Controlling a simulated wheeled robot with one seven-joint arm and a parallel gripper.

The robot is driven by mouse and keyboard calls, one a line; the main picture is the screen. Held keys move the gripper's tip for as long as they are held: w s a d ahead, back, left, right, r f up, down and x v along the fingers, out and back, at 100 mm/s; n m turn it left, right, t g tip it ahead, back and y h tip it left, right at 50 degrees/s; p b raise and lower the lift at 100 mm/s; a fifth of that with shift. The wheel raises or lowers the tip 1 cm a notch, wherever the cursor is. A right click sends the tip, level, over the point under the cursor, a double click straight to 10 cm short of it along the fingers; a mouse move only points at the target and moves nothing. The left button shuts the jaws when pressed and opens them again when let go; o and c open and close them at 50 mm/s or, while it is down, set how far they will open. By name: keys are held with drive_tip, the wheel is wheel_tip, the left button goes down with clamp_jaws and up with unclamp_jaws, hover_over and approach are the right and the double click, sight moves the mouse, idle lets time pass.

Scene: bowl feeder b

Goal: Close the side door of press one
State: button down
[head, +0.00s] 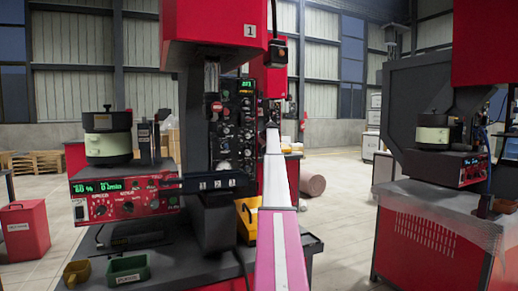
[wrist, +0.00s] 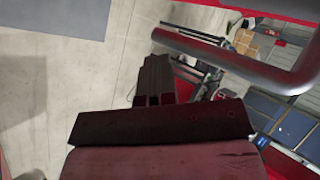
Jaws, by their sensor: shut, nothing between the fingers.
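Press one (head: 212,30) is the red machine marked 1, left of centre in the head view. A dark panel with several knobs and a green display (head: 238,120) shows on its right part. I cannot tell the side door apart from the body there, nor how far open it is. My arm reaches forward along the right side of the press, and its far end is too small to make out. In the wrist view my gripper (wrist: 155,68) is shut and empty.
A bowl feeder (head: 108,137) stands on a red control box (head: 125,198) at the left. A green bin (head: 128,269) and a yellow bin (head: 77,273) sit in front. Another red press (head: 425,235) stands at the right. Open floor (head: 335,225) lies between.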

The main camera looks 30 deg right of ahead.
drive_tip(key=shift+w+a, duration=0.15)
drive_tip(key=shift+a, duration=0.65)
drive_tip(key=shift+f, duration=0.1)
drive_tip(key=s+d+r, duration=0.1)
drive_tip(key=d+r, duration=0.2)
drive_tip(key=d, duration=0.3)
drive_tip(key=s+d+r, duration=0.2)
drive_tip(key=d+r, duration=0.2)
drive_tip(key=d, duration=0.2)
drive_tip(key=shift+s+d, duration=0.2)
drive_tip(key=shift+s, duration=0.05)
